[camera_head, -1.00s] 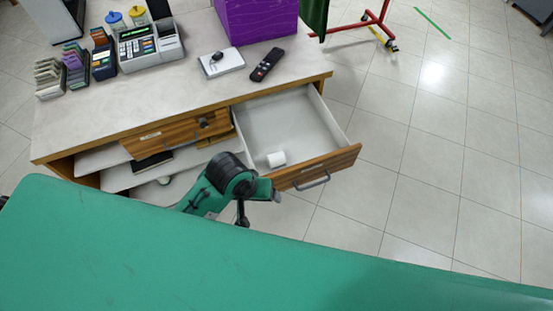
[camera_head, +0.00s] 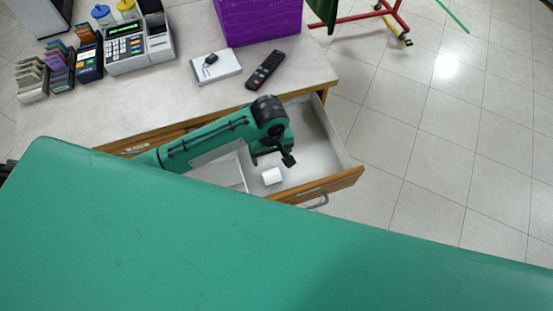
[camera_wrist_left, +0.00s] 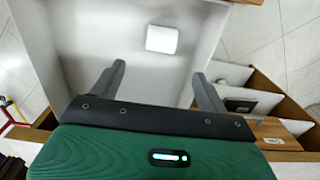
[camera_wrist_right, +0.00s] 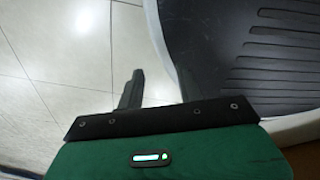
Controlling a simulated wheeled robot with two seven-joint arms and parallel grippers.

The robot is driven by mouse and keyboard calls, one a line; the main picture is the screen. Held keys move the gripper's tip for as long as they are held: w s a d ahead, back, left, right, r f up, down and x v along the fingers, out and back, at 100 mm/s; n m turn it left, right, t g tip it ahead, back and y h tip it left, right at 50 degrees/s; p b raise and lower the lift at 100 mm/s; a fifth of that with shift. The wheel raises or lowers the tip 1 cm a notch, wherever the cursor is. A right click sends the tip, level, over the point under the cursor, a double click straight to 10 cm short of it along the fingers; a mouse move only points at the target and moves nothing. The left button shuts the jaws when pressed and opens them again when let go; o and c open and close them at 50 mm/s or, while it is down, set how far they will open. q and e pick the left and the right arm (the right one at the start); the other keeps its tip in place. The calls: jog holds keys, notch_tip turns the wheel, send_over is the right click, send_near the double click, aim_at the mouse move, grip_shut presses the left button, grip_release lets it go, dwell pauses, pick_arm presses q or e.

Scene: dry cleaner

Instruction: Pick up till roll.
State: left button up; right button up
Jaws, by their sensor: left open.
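The till roll (camera_head: 271,176) is a small white cylinder lying on its side in the open drawer (camera_head: 318,150), near the drawer's front. My left gripper (camera_head: 284,158) is over the drawer, just behind and above the roll, apart from it. In the left wrist view the roll (camera_wrist_left: 162,39) lies beyond the open, empty fingers (camera_wrist_left: 160,75), roughly in line with the gap between them. My right gripper (camera_wrist_right: 160,78) shows only in its own wrist view, with its fingers apart and nothing between them, away from the roll.
On the counter (camera_head: 190,85) stand a cash register (camera_head: 137,45), a card terminal (camera_head: 89,62), a purple box (camera_head: 258,20), a white box with keys (camera_head: 214,66) and a remote (camera_head: 265,70). Tiled floor is clear to the right of the drawer.

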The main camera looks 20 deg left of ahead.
pick_arm(q)
send_over(271, 174)
jog(key=f, duration=0.7)
jog(key=shift+w+f, duration=0.25)
jog(key=shift+f, duration=0.1)
jog(key=shift+d+f, duration=0.1)
jog(key=shift+f, duration=0.15)
jog(key=shift+s+f, duration=0.1)
jog(key=shift+f, duration=0.6)
notch_tip(271, 174, down, 3)
jog(key=shift+s+f, duration=0.1)
jog(key=shift+f, duration=0.1)
jog(key=shift+f+p, duration=0.25)
jog(key=shift+p, duration=0.05)
jog(key=c, duration=0.9)
jog(key=shift+c, duration=0.9)
pick_arm(e)
jog(key=shift+s+d+r, duration=0.1)
jog(key=shift+s+r, duration=0.1)
jog(key=shift+s, duration=0.9)
